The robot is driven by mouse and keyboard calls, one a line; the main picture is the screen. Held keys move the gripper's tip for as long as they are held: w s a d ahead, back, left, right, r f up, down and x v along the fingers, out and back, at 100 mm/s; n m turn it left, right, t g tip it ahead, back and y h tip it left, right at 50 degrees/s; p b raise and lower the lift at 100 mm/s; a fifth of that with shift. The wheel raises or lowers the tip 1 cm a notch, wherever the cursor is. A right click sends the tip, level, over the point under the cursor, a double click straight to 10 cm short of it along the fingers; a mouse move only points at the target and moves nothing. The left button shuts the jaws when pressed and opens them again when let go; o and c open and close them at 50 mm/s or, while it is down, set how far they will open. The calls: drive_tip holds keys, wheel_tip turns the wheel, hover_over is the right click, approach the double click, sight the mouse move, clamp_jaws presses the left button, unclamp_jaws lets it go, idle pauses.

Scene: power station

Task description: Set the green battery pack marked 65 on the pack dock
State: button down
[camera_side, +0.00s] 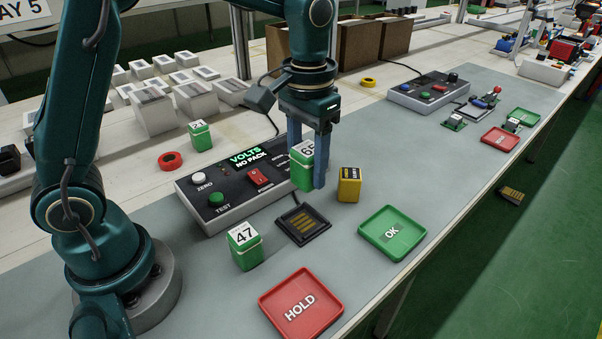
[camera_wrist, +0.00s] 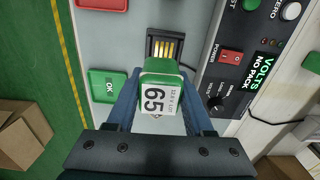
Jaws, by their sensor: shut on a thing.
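The green battery pack marked 65 (camera_side: 301,172) is held upright between the two fingers of my gripper (camera_side: 308,165), above the bench. In the wrist view the pack (camera_wrist: 158,95) shows its white 65 label between my fingers (camera_wrist: 160,100). The pack dock (camera_side: 303,224) is a dark square with gold contacts on the grey mat, in front of the tester. The dock is bare in the side view. In the wrist view the dock (camera_wrist: 164,46) lies just beyond the pack, partly hidden by it. The tester (camera_side: 240,180) reads "VOLTS NO PACK".
A green pack marked 47 (camera_side: 245,246) stands left of the dock, and a yellow block (camera_side: 349,184) stands close on its right. A green OK tray (camera_side: 392,233) and a red HOLD tray (camera_side: 301,303) lie in front. Another green pack (camera_side: 200,135) stands behind the tester.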

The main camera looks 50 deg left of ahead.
drive_tip(key=shift+s+a+f, duration=0.1)
drive_tip(key=shift+a+f, duration=0.1)
drive_tip(key=shift+f, duration=0.45)
drive_tip(key=shift+a+f, duration=0.2)
drive_tip(key=shift+f, duration=3.4)
drive_tip(key=shift+f, duration=0.6)
drive_tip(key=shift+c, duration=1)
unclamp_jaws()
